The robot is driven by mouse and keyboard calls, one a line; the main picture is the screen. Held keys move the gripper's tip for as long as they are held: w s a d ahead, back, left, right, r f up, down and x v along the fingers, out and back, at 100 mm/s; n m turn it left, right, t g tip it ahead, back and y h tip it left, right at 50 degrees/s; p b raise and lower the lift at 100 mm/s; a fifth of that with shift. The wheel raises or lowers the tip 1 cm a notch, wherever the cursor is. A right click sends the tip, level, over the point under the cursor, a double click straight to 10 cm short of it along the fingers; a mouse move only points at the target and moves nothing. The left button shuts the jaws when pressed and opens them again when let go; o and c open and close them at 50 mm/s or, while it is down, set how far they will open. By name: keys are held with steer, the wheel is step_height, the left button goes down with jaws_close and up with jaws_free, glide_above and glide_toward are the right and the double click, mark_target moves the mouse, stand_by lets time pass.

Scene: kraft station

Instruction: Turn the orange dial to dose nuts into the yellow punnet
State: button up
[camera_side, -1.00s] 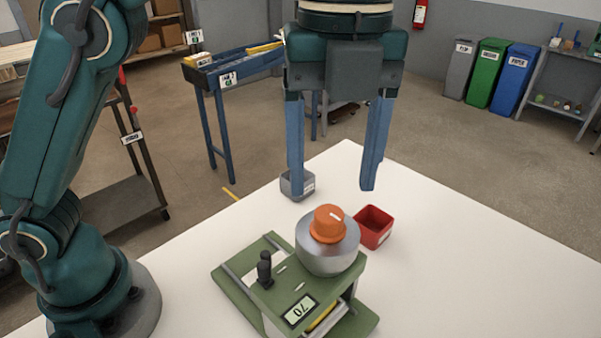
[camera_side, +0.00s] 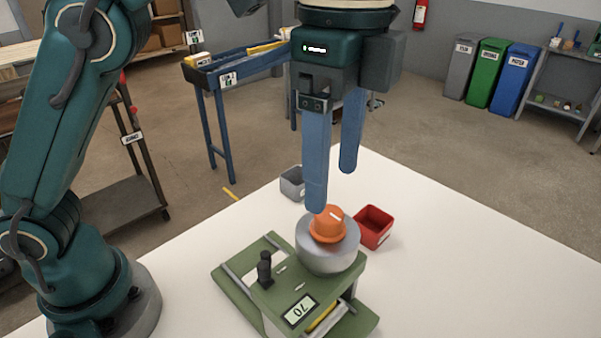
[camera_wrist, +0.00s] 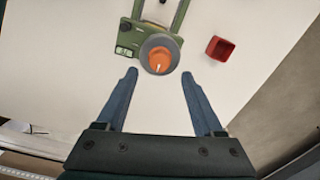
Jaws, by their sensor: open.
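The orange dial (camera_side: 328,224) sits on top of a round grey hopper (camera_side: 327,254) on the green dispenser (camera_side: 277,295). A white mark shows on the dial. A display (camera_side: 300,311) on the dispenser seems to read 70. A yellow edge (camera_side: 322,318) shows low inside the dispenser; it may be the punnet, mostly hidden. My gripper (camera_side: 332,190) is open and empty, pointing down above the dial, with one blue finger overlapping the dial's top edge in the side view. In the wrist view the dial (camera_wrist: 159,61) appears just beyond and between the fingertips (camera_wrist: 160,73).
A red square container (camera_side: 373,227) stands right of the hopper, and a grey one (camera_side: 293,182) stands behind. A black knob (camera_side: 265,267) rises from the dispenser's left part. The white table (camera_side: 470,255) is clear on the right.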

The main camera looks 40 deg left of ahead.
mark_target(329, 213)
steer(key=n, duration=1.5)
steer(key=shift+f, duration=2.7)
jaws_close()
